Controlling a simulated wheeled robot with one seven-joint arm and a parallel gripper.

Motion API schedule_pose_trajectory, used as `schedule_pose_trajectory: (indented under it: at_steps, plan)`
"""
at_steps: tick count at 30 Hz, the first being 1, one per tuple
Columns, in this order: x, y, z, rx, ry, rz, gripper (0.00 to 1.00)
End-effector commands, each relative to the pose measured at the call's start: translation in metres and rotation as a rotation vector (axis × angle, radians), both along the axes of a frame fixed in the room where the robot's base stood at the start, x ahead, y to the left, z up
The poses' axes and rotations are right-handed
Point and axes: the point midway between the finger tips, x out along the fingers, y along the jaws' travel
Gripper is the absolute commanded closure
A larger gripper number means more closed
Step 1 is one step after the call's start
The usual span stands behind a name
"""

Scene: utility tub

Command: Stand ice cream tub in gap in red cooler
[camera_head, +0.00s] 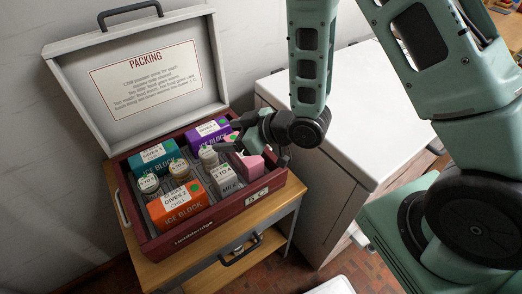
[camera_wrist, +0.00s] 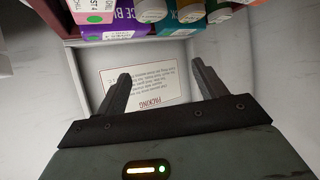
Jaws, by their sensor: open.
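The red cooler (camera_head: 182,238) stands open on a wooden stand and holds several items. A pink carton (camera_head: 249,167), which may be the ice cream tub, is at its right side, partly behind my gripper; its label is too small to read. It also shows at the top left of the wrist view (camera_wrist: 92,6). My gripper (camera_head: 238,138) is over the cooler's right rear part. In the wrist view its two fingers (camera_wrist: 161,70) are spread with nothing between them. It does not visibly hold the carton. I cannot tell which gap is free.
Teal (camera_head: 153,155), purple (camera_head: 209,130) and orange (camera_head: 176,206) ice blocks, white-capped bottles (camera_head: 148,184) and a milk carton (camera_head: 229,186) crowd the cooler. Its raised lid (camera_head: 140,70) stands behind. A white worktop (camera_head: 345,110) to the right is clear.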

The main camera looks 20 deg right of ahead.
Motion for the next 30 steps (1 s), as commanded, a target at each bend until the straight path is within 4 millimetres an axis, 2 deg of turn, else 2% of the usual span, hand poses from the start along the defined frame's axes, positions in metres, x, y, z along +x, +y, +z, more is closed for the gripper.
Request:
schedule_pose_trajectory:
  at_steps: [4,8,14,18,22,25,30]
  plan:
    - [-0.008,0.011,0.021,-0.128,0.107,-0.021,0.29]
    - [-0.031,0.014,0.039,-0.246,0.237,-0.048,0.29]
    - [-0.092,0.011,0.074,-0.409,0.456,-0.080,0.29]
    - [-0.148,0.004,0.100,-0.513,0.610,-0.090,0.29]
    - [-0.193,-0.004,0.119,-0.592,0.722,-0.088,0.29]
    - [-0.217,-0.008,0.128,-0.631,0.779,-0.087,0.29]
    - [-0.231,-0.012,0.133,-0.656,0.816,-0.085,0.29]
